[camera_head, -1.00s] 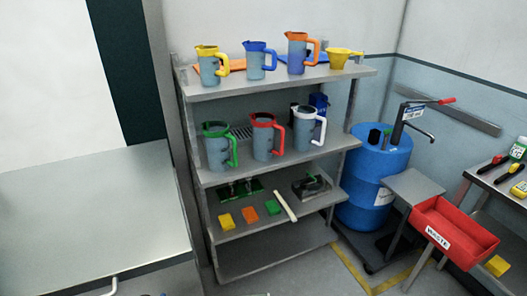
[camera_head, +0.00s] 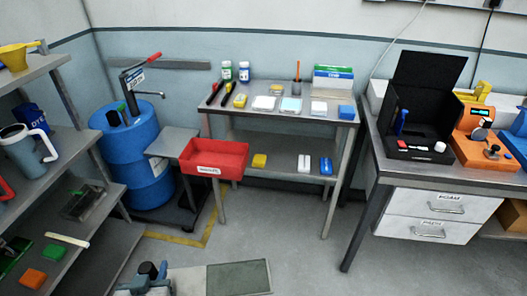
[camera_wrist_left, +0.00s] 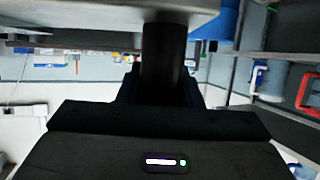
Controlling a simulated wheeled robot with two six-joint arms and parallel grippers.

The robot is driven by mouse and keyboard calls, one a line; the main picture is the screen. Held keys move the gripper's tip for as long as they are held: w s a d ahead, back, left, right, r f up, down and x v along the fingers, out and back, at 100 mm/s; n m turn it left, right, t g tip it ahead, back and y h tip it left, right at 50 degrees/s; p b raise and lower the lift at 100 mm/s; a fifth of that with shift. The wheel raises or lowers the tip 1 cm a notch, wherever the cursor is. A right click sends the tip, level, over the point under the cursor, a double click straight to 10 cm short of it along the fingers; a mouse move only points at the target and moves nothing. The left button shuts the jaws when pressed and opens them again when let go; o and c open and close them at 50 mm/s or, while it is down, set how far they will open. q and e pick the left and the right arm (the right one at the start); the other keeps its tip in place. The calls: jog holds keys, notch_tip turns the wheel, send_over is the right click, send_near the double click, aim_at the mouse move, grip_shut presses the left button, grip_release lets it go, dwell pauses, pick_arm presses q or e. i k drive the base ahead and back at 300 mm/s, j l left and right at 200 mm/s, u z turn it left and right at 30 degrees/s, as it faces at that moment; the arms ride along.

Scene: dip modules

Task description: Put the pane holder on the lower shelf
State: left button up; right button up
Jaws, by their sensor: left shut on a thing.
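A flat plate, seemingly the pane holder (camera_head: 240,278), shows at the bottom of the head view, with a pale part and a dark grey-green panel. My left gripper (camera_head: 163,284) is shut on its left end; the picture's bottom edge cuts off the grip. In the left wrist view a dark upright post runs from the gripper up to a pale plate (camera_wrist_left: 90,18). The lower shelf (camera_head: 285,150) of the metal table is farther off, beyond the plate, with bare room in its middle. My right gripper is not in view.
The grey floor in front is clear. A shelf rack is at the far left.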

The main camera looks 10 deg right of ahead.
aim_at(289, 147)
jog(key=i+l+z, duration=0.15)
jog(key=z, duration=0.2)
jog(key=i+z, duration=0.7)
